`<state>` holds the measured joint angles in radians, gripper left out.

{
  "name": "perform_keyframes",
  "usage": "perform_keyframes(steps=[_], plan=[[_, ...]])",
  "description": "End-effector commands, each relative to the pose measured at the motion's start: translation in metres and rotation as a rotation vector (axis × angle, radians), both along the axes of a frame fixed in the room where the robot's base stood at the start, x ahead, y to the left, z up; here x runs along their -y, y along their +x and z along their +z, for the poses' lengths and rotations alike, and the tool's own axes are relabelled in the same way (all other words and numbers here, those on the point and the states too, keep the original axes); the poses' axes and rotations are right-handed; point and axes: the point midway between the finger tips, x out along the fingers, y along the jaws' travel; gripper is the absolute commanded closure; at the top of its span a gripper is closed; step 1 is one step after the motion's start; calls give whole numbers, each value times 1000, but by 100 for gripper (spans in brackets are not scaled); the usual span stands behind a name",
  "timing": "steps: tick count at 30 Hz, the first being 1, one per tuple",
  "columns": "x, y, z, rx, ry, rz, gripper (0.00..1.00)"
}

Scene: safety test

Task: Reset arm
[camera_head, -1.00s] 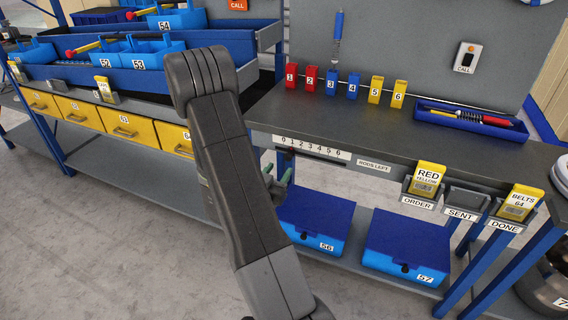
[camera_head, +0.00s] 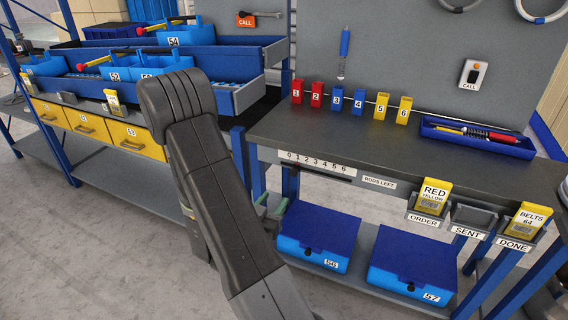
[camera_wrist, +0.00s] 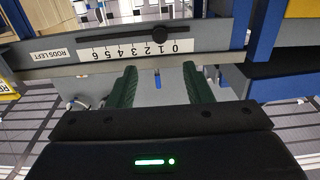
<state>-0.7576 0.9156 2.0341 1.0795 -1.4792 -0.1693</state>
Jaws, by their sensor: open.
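My arm crosses the middle of the head view, folded with its elbow up. My gripper is mostly hidden behind it there; a bit of green finger shows beside the forearm. In the wrist view my gripper (camera_wrist: 157,85) has two green fingers apart with nothing between them. It faces the bench's front edge, below the number scale (camera_wrist: 135,50), which also shows in the head view (camera_head: 313,163). It looks apart from the bench.
The workbench (camera_head: 400,150) holds red, blue and yellow numbered holders and a blue tray (camera_head: 430,133) of tools. Blue boxes 56 (camera_head: 318,232) and 57 (camera_head: 413,263) sit on the lower shelf. Yellow drawers (camera_head: 88,125) and blue bins are at left. The floor at left is clear.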

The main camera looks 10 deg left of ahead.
Motion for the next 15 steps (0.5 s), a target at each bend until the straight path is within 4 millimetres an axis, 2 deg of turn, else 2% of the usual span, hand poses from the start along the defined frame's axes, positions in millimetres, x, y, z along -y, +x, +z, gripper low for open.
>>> perform_keyframes(steps=[5,15], plan=[[7,18,0,1,3,-4,54],[25,75,1,3,2,-5,54]])
